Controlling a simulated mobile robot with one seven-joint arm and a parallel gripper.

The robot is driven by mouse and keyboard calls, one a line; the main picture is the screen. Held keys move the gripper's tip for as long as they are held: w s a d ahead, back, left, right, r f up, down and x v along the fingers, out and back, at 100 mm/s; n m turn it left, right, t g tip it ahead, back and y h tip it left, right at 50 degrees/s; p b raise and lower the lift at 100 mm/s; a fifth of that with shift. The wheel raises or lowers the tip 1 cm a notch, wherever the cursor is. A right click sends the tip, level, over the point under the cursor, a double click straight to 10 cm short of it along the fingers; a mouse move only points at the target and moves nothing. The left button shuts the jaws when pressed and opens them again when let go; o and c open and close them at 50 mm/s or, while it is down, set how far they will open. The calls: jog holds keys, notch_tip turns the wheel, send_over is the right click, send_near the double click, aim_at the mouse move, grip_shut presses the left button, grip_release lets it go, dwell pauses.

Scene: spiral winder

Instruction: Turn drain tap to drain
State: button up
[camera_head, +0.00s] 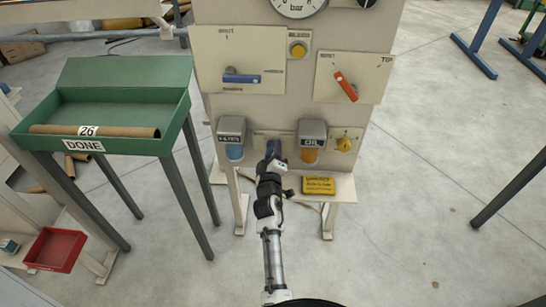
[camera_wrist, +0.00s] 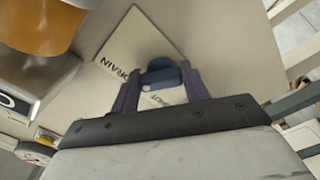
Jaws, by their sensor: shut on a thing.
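The drain tap (camera_wrist: 160,72) has a dark blue handle. It sits on a pale plate (camera_wrist: 135,35) printed with "DRAIN" in the wrist view. My gripper (camera_wrist: 160,90) has its purple fingers on both sides of the handle and is shut on it. In the head view my gripper (camera_head: 274,150) reaches the lower panel between the two filter units and covers most of the tap. The tap's exact angle is hard to tell, as the fingers hide part of it.
A unit with a blue bowl (camera_head: 233,151) is left of my gripper, and an oil unit with an orange bowl (camera_head: 309,155) is right. A yellow knob (camera_head: 345,144) is farther right. A yellow box (camera_head: 318,186) lies below. A green tray (camera_head: 125,105) stands at left.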

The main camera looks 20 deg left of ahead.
jog(key=shift+m+b, duration=0.85)
jog(key=shift+m, duration=0.45)
jog(key=o, duration=1)
jog(key=shift+s, duration=0.1)
